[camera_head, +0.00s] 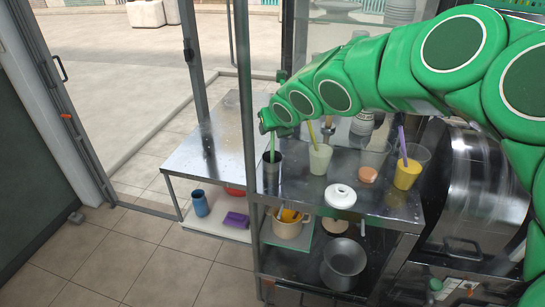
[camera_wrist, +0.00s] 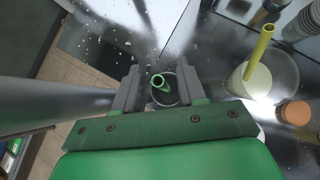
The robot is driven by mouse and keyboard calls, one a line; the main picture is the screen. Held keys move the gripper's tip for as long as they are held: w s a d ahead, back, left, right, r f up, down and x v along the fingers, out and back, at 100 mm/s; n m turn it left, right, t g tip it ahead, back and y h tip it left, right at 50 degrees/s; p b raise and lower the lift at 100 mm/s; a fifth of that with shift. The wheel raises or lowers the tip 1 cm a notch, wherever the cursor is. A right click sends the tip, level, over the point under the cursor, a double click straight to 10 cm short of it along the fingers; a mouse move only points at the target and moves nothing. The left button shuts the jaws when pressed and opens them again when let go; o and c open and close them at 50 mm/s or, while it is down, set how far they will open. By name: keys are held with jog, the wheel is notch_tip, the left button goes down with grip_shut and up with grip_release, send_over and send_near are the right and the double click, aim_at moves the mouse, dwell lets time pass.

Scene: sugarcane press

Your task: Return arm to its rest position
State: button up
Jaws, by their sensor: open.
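My green arm reaches in from the upper right of the head view. My gripper (camera_head: 270,132) is just above a metal cup (camera_head: 272,170) at the left end of the metal counter (camera_head: 345,195). In the wrist view, my gripper (camera_wrist: 160,80) is open, with one dark finger on each side of a green straw (camera_wrist: 160,83). The straw (camera_head: 272,150) stands in the metal cup, apart from the fingers as far as I can see. The fingertips are hidden or too small to tell in the head view.
A cup with a yellow straw (camera_head: 320,158), an orange-filled cup (camera_head: 408,172) and a clear cup (camera_head: 374,160) stand right of the metal cup. A post (camera_head: 246,110) rises close on the left. A steel drum (camera_head: 475,195) is at right. Open floor lies left.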

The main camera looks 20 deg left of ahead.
jog(key=shift+r, duration=3.55)
jog(key=shift+d, duration=0.1)
jog(key=s+d+f+m+g+h, duration=0.2)
jog(key=s+d+f+m, duration=0.1)
jog(key=s+d+m, duration=0.7)
jog(key=s+d+f+m+g+h, duration=0.25)
jog(key=s+d+m, duration=0.45)
jog(key=d+m, duration=0.55)
jog(key=s+d+f+m+g, duration=0.1)
jog(key=s+d+f+m, duration=0.1)
jog(key=s+m, duration=0.5)
jog(key=s+d+f+m+g, duration=0.2)
jog(key=s+d+m, duration=0.2)
jog(key=s+m, duration=0.2)
jog(key=s+d+f+m+g, duration=0.1)
jog(key=s+d+f+m, duration=0.1)
jog(key=s+d+m, duration=0.2)
jog(key=s+m, duration=0.3)
jog(key=s, duration=0.2)
jog(key=shift+f+m, duration=0.35)
jog(key=shift+f, duration=0.05)
